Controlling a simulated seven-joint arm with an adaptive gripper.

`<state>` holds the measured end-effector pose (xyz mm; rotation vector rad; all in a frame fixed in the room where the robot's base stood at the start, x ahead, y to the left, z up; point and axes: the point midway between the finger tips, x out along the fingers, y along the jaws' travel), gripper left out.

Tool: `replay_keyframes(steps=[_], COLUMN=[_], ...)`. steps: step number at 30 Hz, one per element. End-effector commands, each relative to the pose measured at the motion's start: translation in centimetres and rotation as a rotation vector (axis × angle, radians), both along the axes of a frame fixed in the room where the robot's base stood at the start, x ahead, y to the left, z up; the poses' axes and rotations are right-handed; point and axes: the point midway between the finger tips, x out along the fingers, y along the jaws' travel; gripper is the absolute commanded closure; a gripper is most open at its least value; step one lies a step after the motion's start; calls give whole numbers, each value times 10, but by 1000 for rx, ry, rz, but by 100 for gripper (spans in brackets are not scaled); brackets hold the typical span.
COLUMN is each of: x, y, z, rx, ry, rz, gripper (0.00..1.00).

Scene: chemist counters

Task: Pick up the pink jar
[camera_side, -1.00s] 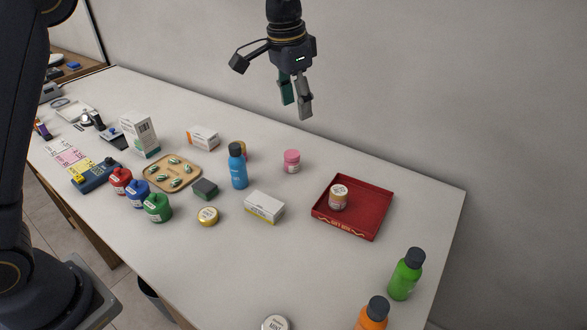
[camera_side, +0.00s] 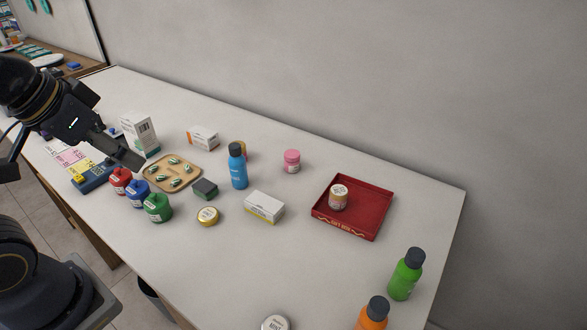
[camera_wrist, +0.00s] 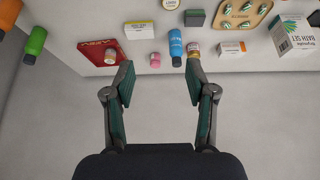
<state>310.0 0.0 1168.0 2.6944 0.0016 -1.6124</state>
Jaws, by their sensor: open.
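The pink jar (camera_side: 292,161) stands upright on the counter, behind the white box and left of the red tray in the side view. It also shows in the wrist view (camera_wrist: 154,59), near the counter's edge, beyond and between my fingertips. My gripper (camera_side: 134,160) is at the left in the side view, raised above the counter's left part and well away from the jar. In the wrist view my gripper (camera_wrist: 158,82) has its two fingers wide apart with nothing between them.
A white box (camera_side: 264,207) lies in front. A red tray (camera_side: 352,222) holds a white jar (camera_side: 338,196). Green (camera_side: 405,275) and orange (camera_side: 372,314) bottles stand at the right.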

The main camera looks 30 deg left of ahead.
Motion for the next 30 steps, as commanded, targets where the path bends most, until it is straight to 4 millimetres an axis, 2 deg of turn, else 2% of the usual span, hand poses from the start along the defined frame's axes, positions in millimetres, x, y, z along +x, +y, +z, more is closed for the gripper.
replay_keyframes(steps=[3, 10, 20, 23, 24, 27, 30], x=[0, 0, 2, 21, 36, 77, 128], y=[0, 0, 0, 0, 1, 7, 19], z=[0, 0, 2, 24, 37, 57, 65], rx=[0, 1, -1, -9, -14, -24, -31], ry=[0, 1, -9, -96, -129, -168, -180], rz=[-1, -2, 2, 12, 20, 51, 92], gripper=[42, 18, 17, 17, 17, 17, 17])
